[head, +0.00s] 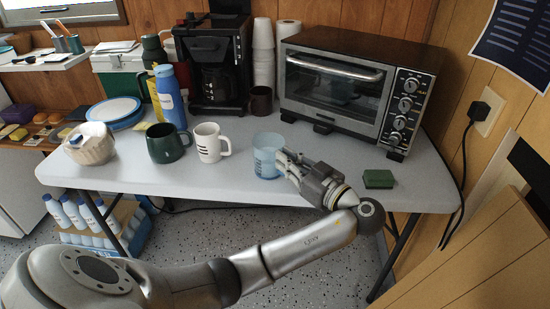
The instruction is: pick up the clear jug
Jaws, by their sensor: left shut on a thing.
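The clear jug (265,158), a see-through, blue-tinted vessel, stands upright near the front edge of the white folding table (240,187). My left gripper (284,165) reaches in from the front right and is shut on the jug at its right side. The fingers hide that side of the jug, so I cannot tell whether they hold a handle or the wall. The jug seems to rest on the table. My right gripper is not in view.
A white mug (208,143) and a dark green mug (163,147) stand left of the jug. A toaster oven (335,85) is behind it, and a coffee maker (213,45) further back. A green sponge-like block (378,179) lies right of my gripper.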

